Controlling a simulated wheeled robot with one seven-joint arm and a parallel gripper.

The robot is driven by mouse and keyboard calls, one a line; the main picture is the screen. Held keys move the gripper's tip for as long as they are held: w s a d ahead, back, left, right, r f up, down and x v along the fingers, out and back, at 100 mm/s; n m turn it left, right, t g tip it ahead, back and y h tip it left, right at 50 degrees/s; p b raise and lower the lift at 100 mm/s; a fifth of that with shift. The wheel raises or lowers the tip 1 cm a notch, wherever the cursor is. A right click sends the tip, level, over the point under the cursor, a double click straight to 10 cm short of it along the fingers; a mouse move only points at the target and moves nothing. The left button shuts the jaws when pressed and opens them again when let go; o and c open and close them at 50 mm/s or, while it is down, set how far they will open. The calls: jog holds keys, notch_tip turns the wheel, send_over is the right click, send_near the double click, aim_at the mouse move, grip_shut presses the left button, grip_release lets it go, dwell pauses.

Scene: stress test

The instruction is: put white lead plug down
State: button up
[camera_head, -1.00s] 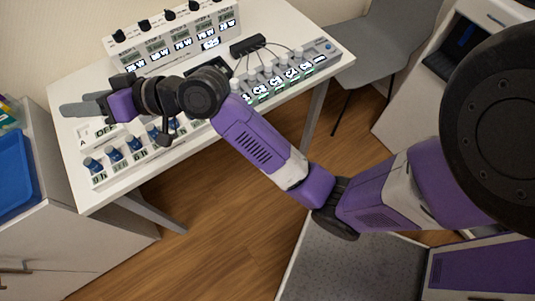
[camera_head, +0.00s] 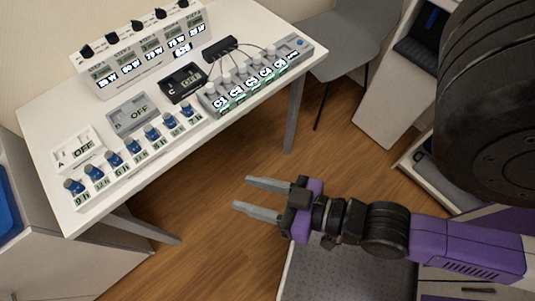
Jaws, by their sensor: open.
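My gripper (camera_head: 242,194) is open, with nothing between its two grey fingers. It is over the floor in front of the table, clear of everything on it. Several pale plugs or knobs (camera_head: 241,68) stand in a row on a white strip (camera_head: 300,43) with labels such as C2 and C4. Thin dark leads run to that row from a small black block (camera_head: 220,48). I cannot tell which of them is the white lead plug.
The white table (camera_head: 50,125) also holds boxes A (camera_head: 80,150), B (camera_head: 132,112) and C (camera_head: 183,82), a row of blue-capped knobs (camera_head: 132,146) and a panel with black knobs (camera_head: 140,55). A grey chair (camera_head: 345,40) stands right of the table. Open wooden floor (camera_head: 215,160) lies in front.

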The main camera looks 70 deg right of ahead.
jog(key=s+n, duration=0.1)
jog(key=s+d+r, duration=0.1)
jog(key=s, duration=0.1)
jog(key=s+r+n, duration=0.1)
jog(key=shift+s+d+r+n+y, duration=0.15)
jog(key=shift+s+d+n+y, duration=0.15)
jog(key=shift+y, duration=0.1)
dwell(0.9)
